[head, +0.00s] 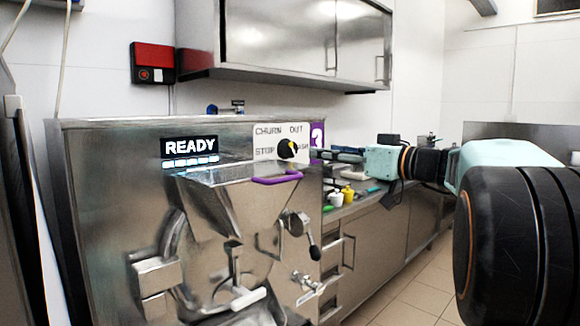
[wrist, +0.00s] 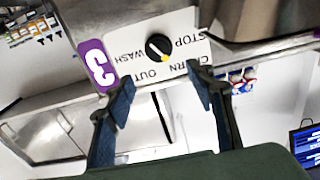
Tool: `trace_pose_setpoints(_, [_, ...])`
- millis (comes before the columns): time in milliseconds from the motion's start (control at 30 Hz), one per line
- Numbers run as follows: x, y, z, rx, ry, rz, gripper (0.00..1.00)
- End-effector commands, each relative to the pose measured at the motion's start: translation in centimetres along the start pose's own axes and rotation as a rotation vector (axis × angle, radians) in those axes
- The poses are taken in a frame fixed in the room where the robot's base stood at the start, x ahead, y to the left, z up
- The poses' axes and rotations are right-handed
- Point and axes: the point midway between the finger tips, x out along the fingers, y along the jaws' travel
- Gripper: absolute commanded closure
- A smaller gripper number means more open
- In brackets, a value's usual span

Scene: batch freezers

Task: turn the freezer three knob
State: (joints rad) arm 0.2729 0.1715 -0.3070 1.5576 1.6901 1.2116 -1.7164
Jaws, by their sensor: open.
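The freezer three knob (head: 288,149) is black with a yellow pointer mark. It sits on a white label plate (head: 264,131) marked CHURN, OUT, STOP and WASH, on the steel freezer front. My gripper (head: 318,155) comes from the right, close to the knob. In the wrist view its two fingers (wrist: 160,90) are spread, with nothing between them. The knob lies beyond the fingertips, apparently untouched.
A READY display (head: 190,150) is left of the plate. A hopper with a purple handle (head: 277,178) juts out below the knob. A counter (head: 372,205) with small coloured containers runs along the right. A steel cabinet (head: 280,35) hangs above.

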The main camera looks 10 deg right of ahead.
Motion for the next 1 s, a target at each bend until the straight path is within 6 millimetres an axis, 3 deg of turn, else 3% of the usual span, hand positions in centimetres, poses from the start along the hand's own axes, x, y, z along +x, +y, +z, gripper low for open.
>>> trace_pose_setpoints(267, [2.1,0.1,0.8,-0.021,-0.011,-0.008,0.5])
trace_pose_setpoints(700, [9.8,0.1,0.8,-0.019,-0.011,-0.008,0.5])
trace_pose_setpoints(1000, [11.3,0.1,0.9,-0.019,-0.009,-0.006,0.5])
